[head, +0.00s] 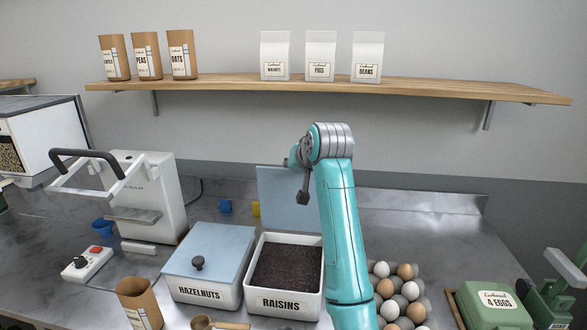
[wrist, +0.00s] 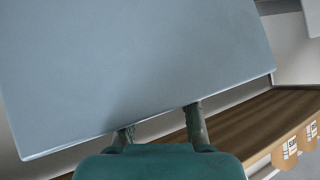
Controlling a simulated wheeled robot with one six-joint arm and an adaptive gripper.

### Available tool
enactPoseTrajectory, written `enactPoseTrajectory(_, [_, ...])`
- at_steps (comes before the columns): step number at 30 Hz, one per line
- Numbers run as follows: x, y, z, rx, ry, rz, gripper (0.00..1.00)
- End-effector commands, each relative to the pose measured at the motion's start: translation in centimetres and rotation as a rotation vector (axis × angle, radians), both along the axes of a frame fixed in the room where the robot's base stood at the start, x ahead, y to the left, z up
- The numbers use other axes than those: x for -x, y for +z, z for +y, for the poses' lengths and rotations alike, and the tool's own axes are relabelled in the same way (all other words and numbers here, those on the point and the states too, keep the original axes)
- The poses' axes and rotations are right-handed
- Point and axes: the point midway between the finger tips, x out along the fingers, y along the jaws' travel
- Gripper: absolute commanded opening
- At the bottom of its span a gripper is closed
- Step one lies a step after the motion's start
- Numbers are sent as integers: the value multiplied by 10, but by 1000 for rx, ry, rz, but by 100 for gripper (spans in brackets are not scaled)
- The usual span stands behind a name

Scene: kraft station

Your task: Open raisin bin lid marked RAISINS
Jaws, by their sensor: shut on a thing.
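The raisin bin (head: 284,303), a white box marked RAISINS, stands open on the counter with dark raisins inside. Its pale blue-grey lid (head: 275,190) stands raised, roughly upright, at the back of the bin. My gripper (head: 303,198) is in front of the lid, high above the bin, and partly hidden by my teal arm. In the wrist view the lid (wrist: 130,65) fills much of the picture, and my gripper (wrist: 162,128) has its two fingers at its lower edge. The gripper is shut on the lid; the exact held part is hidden.
The closed HAZELNUTS bin (head: 199,291) stands just left. Eggs (head: 398,290) lie right of my arm, beside a green egg box (head: 492,306). A brown cup (head: 139,303) and a scoop (head: 203,322) are in front. A wooden shelf (head: 220,82) hangs above.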

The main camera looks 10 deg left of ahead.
Motion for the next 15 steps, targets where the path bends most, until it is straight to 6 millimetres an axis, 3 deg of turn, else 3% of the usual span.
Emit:
enactPoseTrajectory(1, [-2,-16,-6,13,-10,27,0])
enactPoseTrajectory(8, [-2,-16,-7,15,-11,29,0])
enactPoseTrajectory(9, [-2,-16,-7,15,-11,29,32])
enactPoseTrajectory(12, [-2,-16,-7,14,-11,29,54])
enactPoseTrajectory(15, [-1,-16,-6,14,-8,28,54])
